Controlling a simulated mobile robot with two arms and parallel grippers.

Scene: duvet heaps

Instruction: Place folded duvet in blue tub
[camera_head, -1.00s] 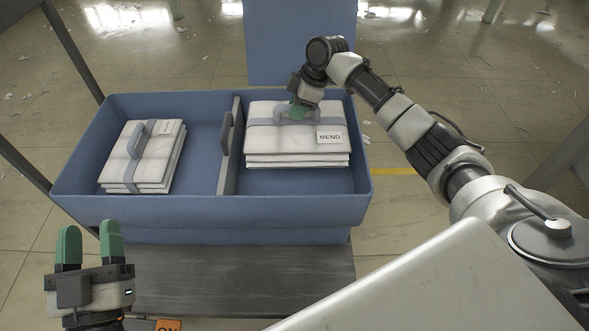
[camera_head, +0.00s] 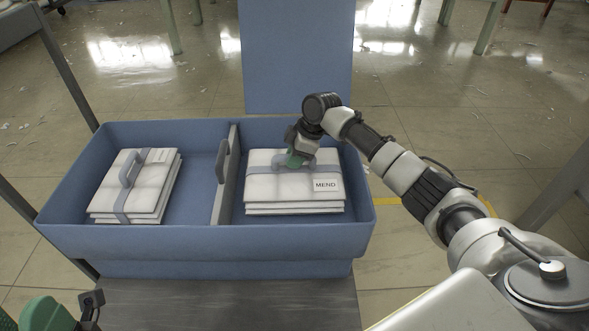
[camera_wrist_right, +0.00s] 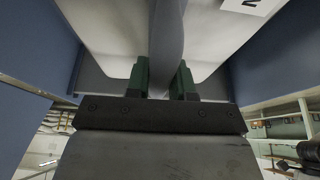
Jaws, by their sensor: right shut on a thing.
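The blue tub (camera_head: 75,228) has two compartments split by a grey divider (camera_head: 232,180). A white folded duvet (camera_head: 262,188) with a grey-blue strap and a "MEND" label lies flat in the right compartment. My right gripper (camera_head: 297,160) is shut on its strap handle; the right wrist view shows the handle (camera_wrist_right: 167,45) between the green fingers (camera_wrist_right: 161,80). Another folded duvet (camera_head: 150,190), with a strap and upright handle, lies in the left compartment. My left gripper (camera_head: 48,314) is cut off at the bottom left; its opening is hidden.
The tub rests on a grey surface (camera_head: 225,302). A blue panel (camera_head: 295,55) stands behind it. Dark posts flank the left side. Tiled floor with scraps lies beyond, with green legs (camera_head: 490,28) at the back.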

